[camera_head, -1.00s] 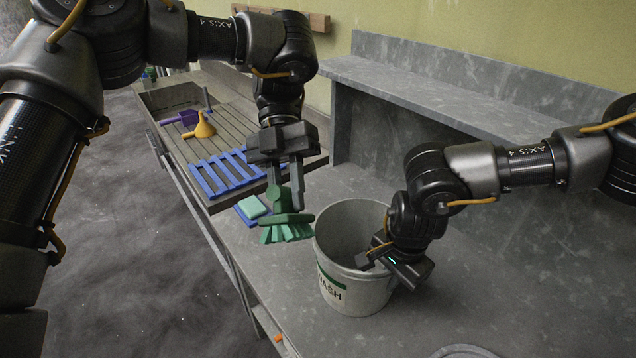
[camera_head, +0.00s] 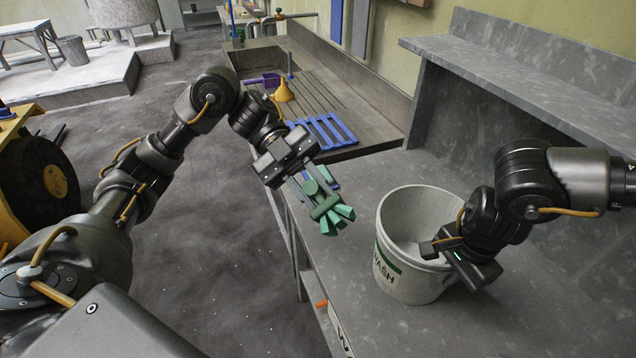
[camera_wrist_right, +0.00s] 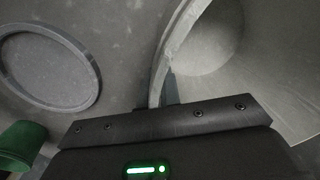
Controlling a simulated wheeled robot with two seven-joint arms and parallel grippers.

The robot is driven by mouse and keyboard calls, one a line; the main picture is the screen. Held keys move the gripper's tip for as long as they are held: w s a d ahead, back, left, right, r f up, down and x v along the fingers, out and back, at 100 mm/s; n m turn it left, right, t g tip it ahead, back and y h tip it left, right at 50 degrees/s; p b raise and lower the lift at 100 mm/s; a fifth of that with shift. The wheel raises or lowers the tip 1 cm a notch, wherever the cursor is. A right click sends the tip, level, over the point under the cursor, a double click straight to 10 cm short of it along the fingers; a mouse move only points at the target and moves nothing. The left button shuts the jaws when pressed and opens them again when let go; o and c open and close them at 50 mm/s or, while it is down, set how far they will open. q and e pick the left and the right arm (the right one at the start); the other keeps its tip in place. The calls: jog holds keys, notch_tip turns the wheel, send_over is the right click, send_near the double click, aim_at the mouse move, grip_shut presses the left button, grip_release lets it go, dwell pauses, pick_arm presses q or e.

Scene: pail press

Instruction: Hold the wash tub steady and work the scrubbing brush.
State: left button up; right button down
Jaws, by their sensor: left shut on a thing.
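The wash tub (camera_head: 392,272) is a pale grey pail with a green band and "WASH" lettering, standing upright on the grey counter. My left gripper (camera_head: 317,188) is shut on the green scrubbing brush (camera_head: 327,209), holding it tilted, bristles down, left of the tub and apart from it. My right gripper (camera_head: 441,250) is at the tub's right rim, one finger reaching inside the opening. The right wrist view shows the tub wall (camera_wrist_right: 225,80) with a finger (camera_wrist_right: 172,88) close against the rim; the other finger is hidden, so its grip is unclear.
A blue slatted rack (camera_head: 325,131), a yellow funnel (camera_head: 284,91) and a purple scoop (camera_head: 262,80) lie on the drainboard behind. A grey raised shelf (camera_head: 520,88) runs along the wall.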

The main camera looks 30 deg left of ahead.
pick_arm(q)
jog(key=n+t, duration=0.1)
jog(key=f+n+t+h, duration=0.1)
jog(key=shift+d+f+n+t, duration=0.2)
jog(key=shift+f+n+t, duration=0.1)
jog(key=shift+t, duration=0.1)
jog(key=d+f+n+t, duration=0.1)
jog(key=f+n+t, duration=0.3)
jog(key=f, duration=0.3)
jog(key=d+f+n+t+y, duration=0.1)
jog(key=f+n+t, duration=0.3)
jog(key=f+t, duration=0.3)
jog(key=d+f+n+t+y, duration=0.1)
jog(key=f+n+t, duration=0.2)
jog(key=f+t, duration=0.3)
jog(key=shift+s+d+f+n, duration=0.1)
jog(key=shift+d+f+n, duration=0.1)
jog(key=shift+f, duration=0.3)
jog(key=shift+s+d+f+n, duration=0.1)
jog(key=shift+d+f+n, duration=0.1)
jog(key=shift+f, duration=0.3)
jog(key=shift+w, duration=0.1)
jog(key=shift+x, duration=0.9)
jog(key=shift+x, duration=0.9)
jog(key=shift+d, duration=0.15)
